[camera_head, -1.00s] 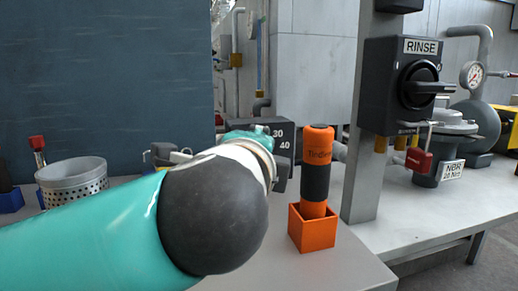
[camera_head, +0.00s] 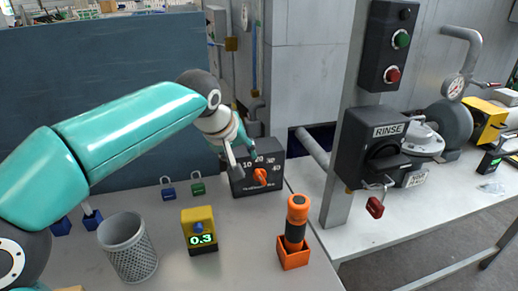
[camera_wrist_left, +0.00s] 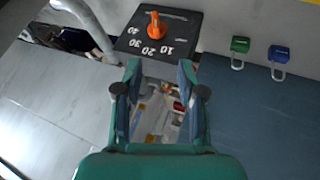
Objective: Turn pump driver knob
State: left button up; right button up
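The pump driver knob (camera_head: 260,177) is an orange pointer knob on a black box (camera_head: 272,150) with a white numbered scale. In the left wrist view, the orange knob (camera_wrist_left: 154,25) and its box (camera_wrist_left: 130,42) appear upside down, beyond the fingertips. My left gripper (camera_head: 241,158) is in front of the box's upper left part, beside the knob and apart from it. In the left wrist view the left gripper's fingers (camera_wrist_left: 160,66) are spread with nothing between them. My right gripper is in neither view.
An orange-black cylindrical tool (camera_head: 297,222) stands in an orange holder (camera_head: 294,257). A yellow device reading 0.3 (camera_head: 200,228), a mesh bin (camera_head: 128,250) and blue and green padlocks (camera_head: 197,188) are on the table. A RINSE switch box (camera_head: 368,150) is at right.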

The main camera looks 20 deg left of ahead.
aim_at(258, 174)
pick_arm(q)
jog(key=shift+n, duration=0.9)
jog(key=p+x, duration=0.1)
jog(key=x, duration=1.5)
jog(key=shift+w+d+f+p, duration=0.1)
jog(key=shift+w+d+p, duration=0.05)
jog(key=shift+w+p, duration=0.15)
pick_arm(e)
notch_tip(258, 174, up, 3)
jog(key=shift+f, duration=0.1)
pick_arm(q)
grip_shut()
